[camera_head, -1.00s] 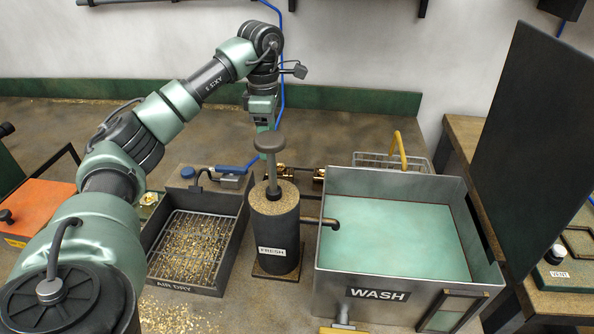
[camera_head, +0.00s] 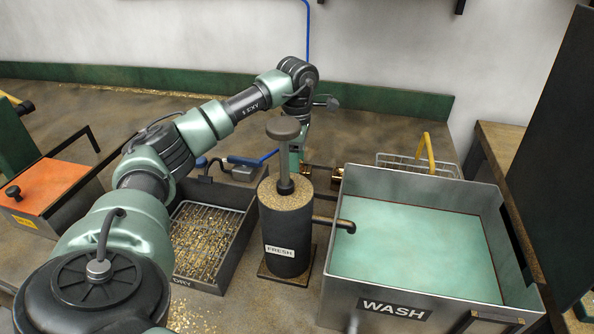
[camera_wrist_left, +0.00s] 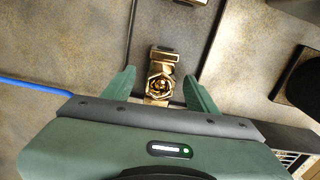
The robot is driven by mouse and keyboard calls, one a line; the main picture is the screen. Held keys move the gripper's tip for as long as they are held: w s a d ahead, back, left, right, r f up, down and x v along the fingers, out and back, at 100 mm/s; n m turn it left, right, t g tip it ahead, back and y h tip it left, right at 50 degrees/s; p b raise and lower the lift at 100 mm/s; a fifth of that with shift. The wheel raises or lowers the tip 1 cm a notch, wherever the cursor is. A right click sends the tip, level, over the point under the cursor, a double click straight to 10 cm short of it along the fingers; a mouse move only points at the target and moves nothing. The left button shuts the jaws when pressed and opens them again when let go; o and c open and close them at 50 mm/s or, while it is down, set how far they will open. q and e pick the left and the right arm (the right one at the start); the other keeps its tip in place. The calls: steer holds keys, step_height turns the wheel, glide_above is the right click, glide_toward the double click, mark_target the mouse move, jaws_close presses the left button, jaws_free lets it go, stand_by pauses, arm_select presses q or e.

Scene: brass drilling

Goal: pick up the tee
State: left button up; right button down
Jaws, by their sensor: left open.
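A brass fitting with a hexagonal opening, which looks like the tee (camera_wrist_left: 161,86), lies on a dark strip in the left wrist view. My left gripper (camera_wrist_left: 159,74) is open, with one green finger on each side of the fitting and a gap on both sides. I cannot tell its height above the fitting. In the head view the left gripper (camera_head: 296,160) points down behind the pump rod and is partly hidden. Brass (camera_head: 306,171) shows just right of it there. My right gripper is not in view.
The black FRESH pump (camera_head: 285,228) stands in front of the gripper. The grey WASH tank (camera_head: 395,308) is at the right, with a wire basket (camera_head: 400,163) behind it. A drying tray (camera_head: 243,240) is at the left. Another brass piece (camera_wrist_left: 190,3) shows at the wrist view's top edge.

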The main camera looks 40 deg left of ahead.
arm_select(q)
steer(key=shift+f, duration=0.6)
jaws_close()
steer(key=shift+r, duration=0.1)
stand_by(0.9)
